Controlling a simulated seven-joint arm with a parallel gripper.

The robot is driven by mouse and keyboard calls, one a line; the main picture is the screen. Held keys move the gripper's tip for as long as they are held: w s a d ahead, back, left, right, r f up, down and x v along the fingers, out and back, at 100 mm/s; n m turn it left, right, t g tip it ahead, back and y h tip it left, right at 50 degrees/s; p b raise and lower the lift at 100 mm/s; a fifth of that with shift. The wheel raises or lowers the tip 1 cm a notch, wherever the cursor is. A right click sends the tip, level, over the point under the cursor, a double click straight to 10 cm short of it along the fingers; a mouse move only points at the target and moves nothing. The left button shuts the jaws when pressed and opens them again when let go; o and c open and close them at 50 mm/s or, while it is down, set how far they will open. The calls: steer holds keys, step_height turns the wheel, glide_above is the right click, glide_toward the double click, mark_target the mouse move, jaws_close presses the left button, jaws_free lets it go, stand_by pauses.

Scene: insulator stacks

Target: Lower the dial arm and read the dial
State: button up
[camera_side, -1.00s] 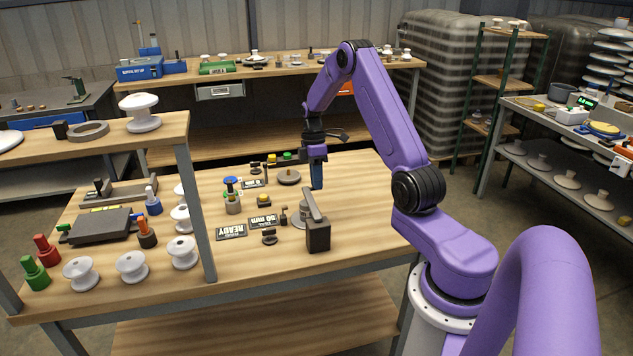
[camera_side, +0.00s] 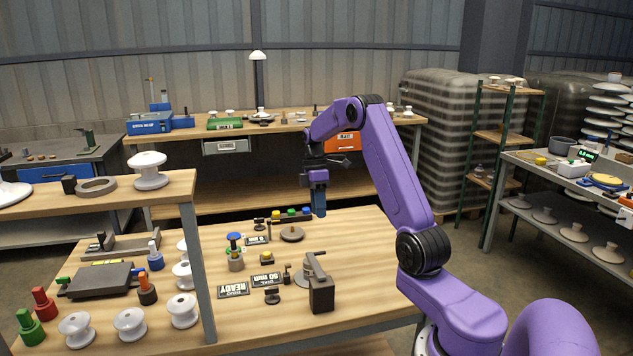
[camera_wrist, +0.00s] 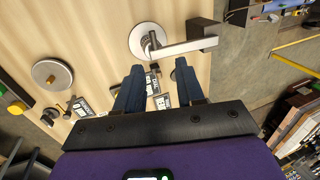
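The dial arm (camera_side: 315,266) is a grey bar on a dark block (camera_side: 321,296) near the front of the bench. In the side view it slants up from the block, towards a round metal disc (camera_side: 302,279). In the wrist view the bar (camera_wrist: 182,48) runs from the block (camera_wrist: 203,32) across to the disc (camera_wrist: 143,40). The dial's reading cannot be made out. My gripper (camera_side: 319,213) hangs empty above the bench, behind and above the dial arm. In the wrist view its blue fingers (camera_wrist: 158,78) stand apart with nothing gripped between them.
Cards reading READY (camera_side: 233,289) and 50 mm (camera_side: 267,279) lie left of the block. A grey disc (camera_side: 292,233) and small coloured buttons (camera_side: 291,213) are behind. A raised shelf (camera_side: 100,188) with a post stands at the left. The bench right of the block is clear.

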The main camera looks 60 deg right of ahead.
steer(key=v, duration=0.8)
